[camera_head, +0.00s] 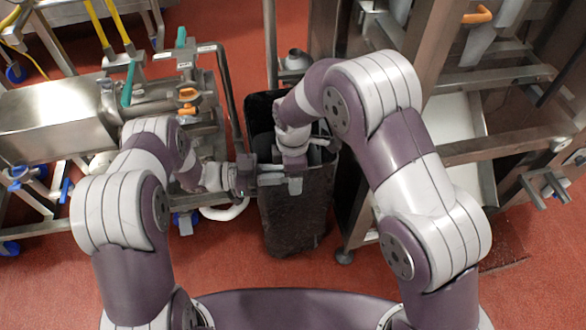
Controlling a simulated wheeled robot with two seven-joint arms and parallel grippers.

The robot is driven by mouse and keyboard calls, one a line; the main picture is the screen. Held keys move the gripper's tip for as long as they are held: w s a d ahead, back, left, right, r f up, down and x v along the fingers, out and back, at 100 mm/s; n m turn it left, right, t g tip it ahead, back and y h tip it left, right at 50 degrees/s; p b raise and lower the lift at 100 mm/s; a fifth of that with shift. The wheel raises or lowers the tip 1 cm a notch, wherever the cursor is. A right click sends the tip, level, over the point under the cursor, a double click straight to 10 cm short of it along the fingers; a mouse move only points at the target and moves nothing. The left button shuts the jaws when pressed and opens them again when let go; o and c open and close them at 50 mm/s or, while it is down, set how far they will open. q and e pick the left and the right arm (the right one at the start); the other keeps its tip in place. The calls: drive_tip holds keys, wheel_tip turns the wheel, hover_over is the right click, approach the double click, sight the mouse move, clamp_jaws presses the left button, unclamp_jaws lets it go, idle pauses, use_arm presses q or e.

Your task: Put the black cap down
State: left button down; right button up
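A black bin (297,215) stands on the floor in the middle of the view. A dark panel (258,106) rises at its back edge and looks like the black cap, tilted up; my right arm covers part of it. My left gripper (276,180) is at the bin's front left rim, its grey fingers in front of the rim. I cannot tell whether they touch or grip it. My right gripper (293,158) points down at the bin's opening, and its fingertips are hidden. I see nothing clearly held in either gripper.
A steel machine (60,118) with hoses and handles stands to the left, close to my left arm. A steel frame (510,148) with a pale chute (462,128) stands close to the right of the bin. Red floor (225,258) is clear in front.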

drive_tip(key=c, duration=0.6)
use_arm(q)
drive_tip(key=c, duration=1.1)
unclamp_jaws()
drive_tip(key=shift+s, duration=0.1)
use_arm(e)
drive_tip(key=shift+w, duration=0.1)
drive_tip(key=shift+c, duration=0.4)
